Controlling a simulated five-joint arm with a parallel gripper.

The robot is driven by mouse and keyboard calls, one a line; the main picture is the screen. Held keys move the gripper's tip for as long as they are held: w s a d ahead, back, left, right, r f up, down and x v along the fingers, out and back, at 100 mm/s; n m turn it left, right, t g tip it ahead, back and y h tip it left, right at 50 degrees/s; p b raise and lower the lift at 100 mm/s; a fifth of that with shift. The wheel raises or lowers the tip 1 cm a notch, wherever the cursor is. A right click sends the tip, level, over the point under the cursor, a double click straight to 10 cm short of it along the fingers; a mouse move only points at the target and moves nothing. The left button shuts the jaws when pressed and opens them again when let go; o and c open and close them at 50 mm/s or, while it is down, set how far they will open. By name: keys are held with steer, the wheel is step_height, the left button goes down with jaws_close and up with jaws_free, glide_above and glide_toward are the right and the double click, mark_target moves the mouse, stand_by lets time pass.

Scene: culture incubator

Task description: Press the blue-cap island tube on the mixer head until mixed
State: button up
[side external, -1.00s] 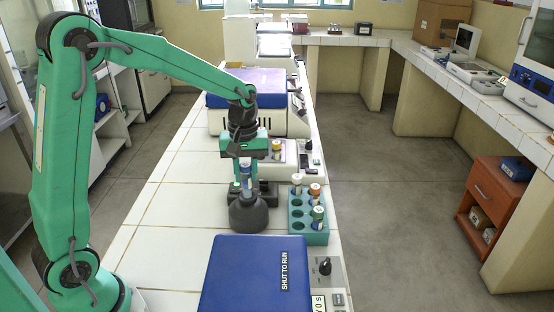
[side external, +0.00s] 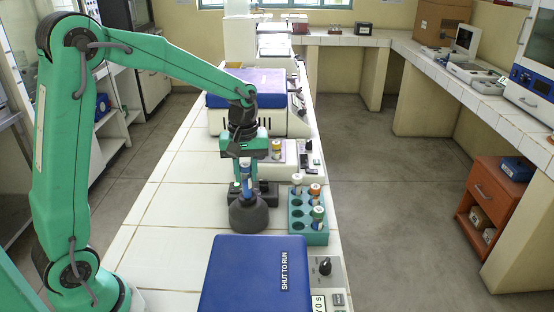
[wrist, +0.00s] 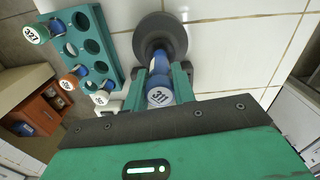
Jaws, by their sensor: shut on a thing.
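The blue-cap tube (side external: 245,178) stands roughly upright in my gripper (side external: 246,186). The fingers are shut on the tube. The dark round mixer head (side external: 248,214) is directly under the tube, and it also shows in the wrist view (wrist: 160,28). The tube's lower end meets the mixer head's top, though the exact contact is partly hidden.
A teal rack (side external: 309,234) stands right of the mixer, holding several capped tubes, with empty holes. A blue-lidded machine (side external: 250,275) marked SHUT TO RUN is in front. Another blue-lidded machine (side external: 268,82) stands behind. Tiled bench (side external: 165,215) to the left is clear.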

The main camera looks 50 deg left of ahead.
steer(key=shift+r, duration=3.05)
